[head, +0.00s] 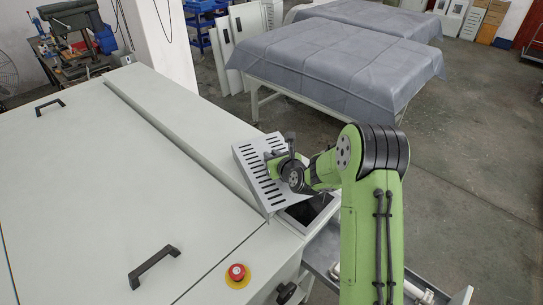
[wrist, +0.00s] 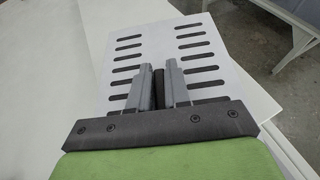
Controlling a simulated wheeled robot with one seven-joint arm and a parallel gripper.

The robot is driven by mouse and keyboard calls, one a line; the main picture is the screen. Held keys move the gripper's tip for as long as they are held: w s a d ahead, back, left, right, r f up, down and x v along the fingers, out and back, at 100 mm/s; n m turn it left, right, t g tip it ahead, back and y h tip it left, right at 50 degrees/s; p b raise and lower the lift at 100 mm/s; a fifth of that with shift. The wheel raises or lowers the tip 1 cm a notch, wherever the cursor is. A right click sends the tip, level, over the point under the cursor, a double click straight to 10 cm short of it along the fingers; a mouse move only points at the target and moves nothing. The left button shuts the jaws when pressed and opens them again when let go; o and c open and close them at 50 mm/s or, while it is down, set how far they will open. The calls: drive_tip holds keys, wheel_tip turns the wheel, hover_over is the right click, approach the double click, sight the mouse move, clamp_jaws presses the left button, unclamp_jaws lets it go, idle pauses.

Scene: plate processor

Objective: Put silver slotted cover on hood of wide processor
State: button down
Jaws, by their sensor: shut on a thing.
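The silver slotted cover (head: 255,178) is held by my gripper (head: 283,154) and tilted over the right edge of the wide processor's hood. In the wrist view the cover (wrist: 192,28) shows two rows of dark slots, and my gripper's fingers (wrist: 158,85) are closed on a dark handle between them. The wide processor (head: 95,190) is a broad pale cabinet with a flat hood filling the left of the head view. A dark rectangular opening (head: 312,208) lies at its right side, just below and right of the cover. Whether the cover touches the hood I cannot tell.
Black handles (head: 155,265) and a red stop button (head: 237,272) stand up from the processor. A metal tray (head: 410,292) extends at its lower right. A table under a grey cloth (head: 335,60) stands behind, with open floor between.

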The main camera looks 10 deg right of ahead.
drive_tip(key=c, duration=1.1)
unclamp_jaws()
drive_tip(key=shift+f, duration=0.1)
